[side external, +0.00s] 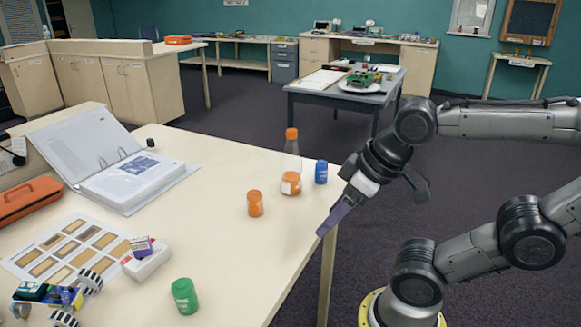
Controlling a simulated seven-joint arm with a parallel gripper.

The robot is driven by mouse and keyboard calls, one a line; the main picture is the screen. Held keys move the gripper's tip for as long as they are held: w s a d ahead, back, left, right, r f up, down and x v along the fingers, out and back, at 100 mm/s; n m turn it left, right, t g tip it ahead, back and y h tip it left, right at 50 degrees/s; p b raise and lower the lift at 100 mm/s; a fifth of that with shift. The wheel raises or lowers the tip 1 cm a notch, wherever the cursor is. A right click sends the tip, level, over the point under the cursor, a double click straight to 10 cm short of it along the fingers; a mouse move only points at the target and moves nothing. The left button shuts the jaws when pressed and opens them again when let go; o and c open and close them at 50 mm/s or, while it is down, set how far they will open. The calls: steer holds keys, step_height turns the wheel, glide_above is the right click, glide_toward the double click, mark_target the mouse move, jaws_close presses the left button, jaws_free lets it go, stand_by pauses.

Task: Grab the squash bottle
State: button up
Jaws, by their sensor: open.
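The squash bottle (291,163) looks like the clear bottle with an orange cap and an orange band low on its body. It stands upright on the pale table (225,215), near its right edge. My gripper (328,224) is to the right of and nearer than the bottle, by the table's edge, with its fingers angled down and left. It is open and apart from the bottle. The fingers are seen almost edge-on, so the gap between them hardly shows.
A blue pot (321,172) stands close right of the bottle, and an orange pot (255,204) stands to its front left. A green pot (185,296) is at the front. An open binder (125,175), sample card (65,255) and orange case (28,200) lie left.

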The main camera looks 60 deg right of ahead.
steer(key=shift+o, duration=0.3)
steer(key=w+d+r+m+g, duration=0.1)
steer(key=w+r+m, duration=0.25)
steer(key=r, duration=0.35)
steer(key=w+d+r+m+g, duration=0.15)
steer(key=r+m, duration=0.25)
steer(key=r, duration=0.4)
steer(key=w+d+r+m, duration=0.5)
steer(key=w+d+r, duration=0.1)
steer(key=w+r, duration=0.15)
steer(key=m+g, duration=0.3)
steer(key=m, duration=0.3)
glide_above(291, 130)
step_height(291, 130, down, 9)
step_height(291, 130, down, 14)
steer(key=shift+d+r, duration=0.1)
jaws_close()
